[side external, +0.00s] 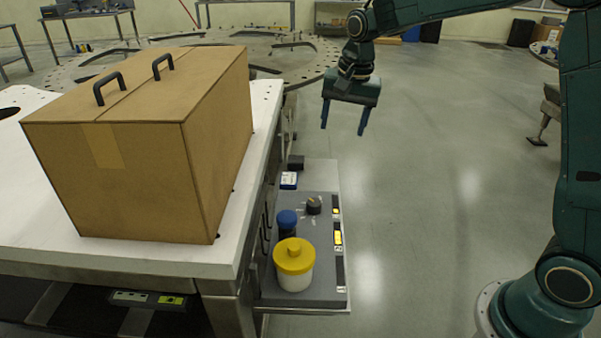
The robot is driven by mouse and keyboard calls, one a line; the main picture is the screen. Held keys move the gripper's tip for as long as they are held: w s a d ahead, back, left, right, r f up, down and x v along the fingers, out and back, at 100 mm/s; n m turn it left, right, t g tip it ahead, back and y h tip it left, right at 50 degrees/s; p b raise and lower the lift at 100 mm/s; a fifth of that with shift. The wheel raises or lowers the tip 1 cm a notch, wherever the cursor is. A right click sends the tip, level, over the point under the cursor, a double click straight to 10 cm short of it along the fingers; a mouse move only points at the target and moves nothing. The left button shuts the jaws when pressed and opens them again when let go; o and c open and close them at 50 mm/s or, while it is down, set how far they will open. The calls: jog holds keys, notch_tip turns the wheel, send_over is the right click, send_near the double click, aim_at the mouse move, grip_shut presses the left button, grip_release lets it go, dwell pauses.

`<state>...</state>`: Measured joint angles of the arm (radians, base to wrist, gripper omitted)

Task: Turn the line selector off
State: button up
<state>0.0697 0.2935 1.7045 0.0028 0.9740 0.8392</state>
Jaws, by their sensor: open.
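A dark round selector knob (314,205) with a light pointer mark stands on the grey control panel (318,275), to the right of the white table. Small pale marks lie around the knob; they are too small to read, and I cannot tell which setting the pointer is at. My gripper (344,130) is open and empty, its two blue fingers pointing down. It hangs in the air above and a little to the right of the knob, well apart from it.
A yellow-lidded white jar (294,266) and a blue-capped dark bottle (287,222) stand on the panel close to the knob. Lit yellow indicators (338,234) line its right edge. A large cardboard box (150,150) stands on the white table (262,120).

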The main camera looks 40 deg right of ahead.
jog(key=w+d+f+m+g, duration=0.1)
jog(key=w+f+m, duration=0.2)
jog(key=w+f, duration=0.35)
jog(key=m+g, duration=0.1)
jog(key=m, duration=0.2)
send_over(314, 202)
notch_tip(314, 202, down, 11)
jog(key=shift+r, duration=0.15)
jog(key=shift+f, duration=6.85)
jog(key=shift+c, duration=0.2)
jog(key=c, duration=0.9)
